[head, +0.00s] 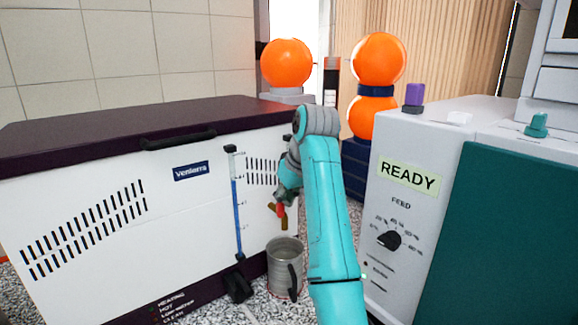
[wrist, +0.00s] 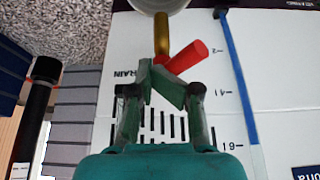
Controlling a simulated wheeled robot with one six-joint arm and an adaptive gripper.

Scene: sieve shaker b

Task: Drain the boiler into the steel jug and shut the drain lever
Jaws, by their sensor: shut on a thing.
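The boiler (head: 100,215) is a white cabinet with a dark lid, at left in the head view. Its red drain lever (head: 274,208) sits at the brass spout (head: 284,222); in the wrist view the lever (wrist: 190,54) slants across from the brass pipe (wrist: 161,35). My gripper (head: 283,196) is shut on the lever's inner end, and its fingertips (wrist: 162,80) meet there in the wrist view. The steel jug (head: 283,252) stands upright below the spout, its dark handle toward the right. Its inside is mostly hidden, and I cannot make out any flow.
A gauge tube (head: 237,215) on the boiler front shows blue along most of its length. A black foot-like part (head: 238,286) stands left of the jug. A grey machine marked READY (head: 408,175) stands close right of my arm. Orange balls (head: 286,63) rise behind.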

